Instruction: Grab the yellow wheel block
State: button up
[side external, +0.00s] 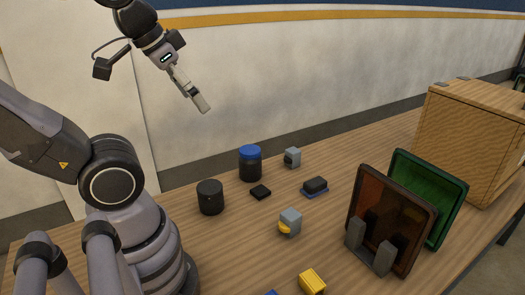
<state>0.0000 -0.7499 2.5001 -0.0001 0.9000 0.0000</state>
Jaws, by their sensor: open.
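A grey block with a rounded yellow part like a wheel on its lower left side (290,221) sits on the table's middle. A yellow block (312,281) lies closer to the camera at the bottom edge, its top looking ridged. I cannot tell whether it has a wheel. My gripper (203,105) is open and empty, high above the table at the upper left. It is well apart from both blocks, seen from the side, so the gap between its fingers is hard to make out.
A black jar with a blue lid (250,163), a black cylinder (210,197), a flat black piece (260,192), a grey block (292,158) and a blue-based dark block (315,187) stand nearby. Upright orange (383,205) and green panels (450,192) and a wooden box (465,140) fill the right.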

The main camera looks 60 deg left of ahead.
jog(key=w+a+f+n+g+h, duration=0.2)
jog(key=w+f+n+g+h, duration=0.6)
jog(key=w+f+n+h, duration=0.8)
jog(key=n+t+h, duration=0.2)
jog(key=n+t, duration=0.2)
jog(key=t, duration=0.1)
send_near(297, 221)
jog(key=shift+w+d+r, duration=0.1)
jog(key=shift+d, duration=0.5)
jog(key=shift+w+d+r, duration=0.1)
jog(key=shift+d, duration=0.55)
jog(key=shift+d+f, duration=0.15)
jog(key=shift+d, duration=0.1)
jog(key=d, duration=0.4)
jog(key=w+d, duration=0.1)
jog(key=d, duration=0.2)
